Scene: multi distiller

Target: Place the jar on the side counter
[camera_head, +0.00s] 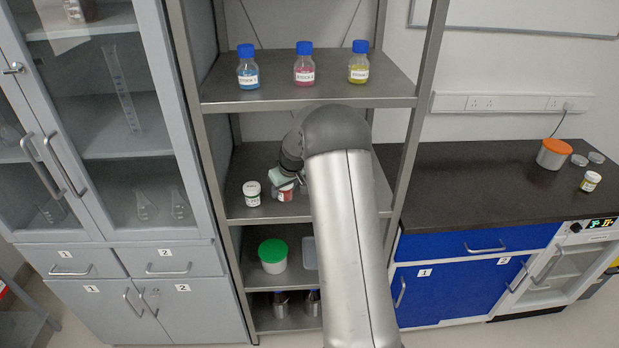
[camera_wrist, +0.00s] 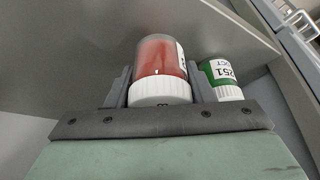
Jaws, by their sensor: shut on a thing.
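A jar with red contents, a white cap and a white label (camera_wrist: 160,62) is between the two fingers of my gripper (camera_wrist: 160,88) in the wrist view. My gripper is shut on this jar. In the head view the jar (camera_head: 286,192) shows at the middle shelf, partly hidden by my gripper (camera_head: 287,182). I cannot tell whether it touches the shelf. The side counter (camera_head: 465,185) is the dark worktop at the right, above blue cabinets.
A second white-capped jar (camera_head: 252,194) with green contents (camera_wrist: 220,78) stands beside the held jar. Reagent bottles (camera_head: 304,65) stand on the shelf above. An orange-lidded tub (camera_head: 553,154) and small jar (camera_head: 590,181) are on the counter's right; its left and middle are clear.

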